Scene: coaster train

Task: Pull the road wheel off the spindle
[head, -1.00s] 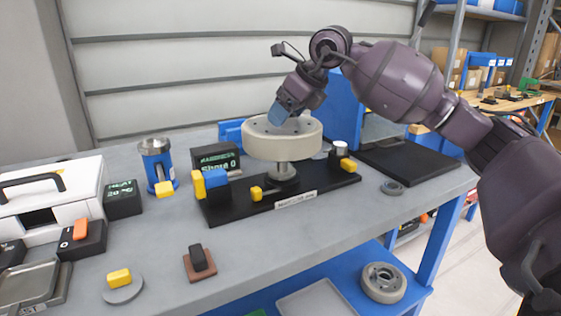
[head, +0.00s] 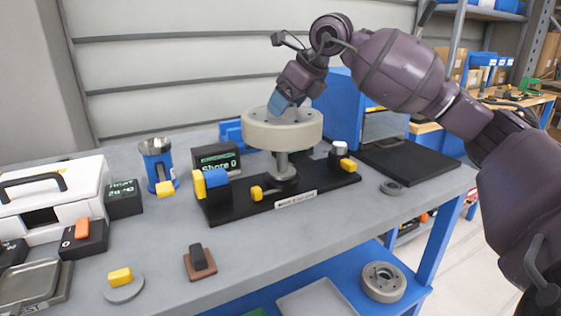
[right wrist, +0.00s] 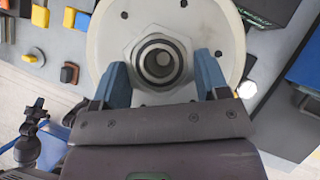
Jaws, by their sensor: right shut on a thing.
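The road wheel (head: 268,136) is a thick cream disc above the grey spindle (head: 283,165) on the black fixture base (head: 240,205). It is about level, and part of the spindle shows below it. My right gripper (head: 280,108) comes down on the wheel from above. In the right wrist view, the right gripper (right wrist: 160,70) has its blue fingers on either side of the raised hub in the middle of the wheel (right wrist: 108,48), shut on it. A round hole shows in the hub. Whether the spindle's top is still inside the wheel is hidden. My left gripper is not in view.
A small display (head: 217,160) and a blue-and-yellow part (head: 210,180) stand left of the wheel. A blue can (head: 157,165) and a white case (head: 50,195) stand farther left. A dark flat plate (head: 415,163) lies to the right. Another wheel (head: 383,282) lies on the lower shelf.

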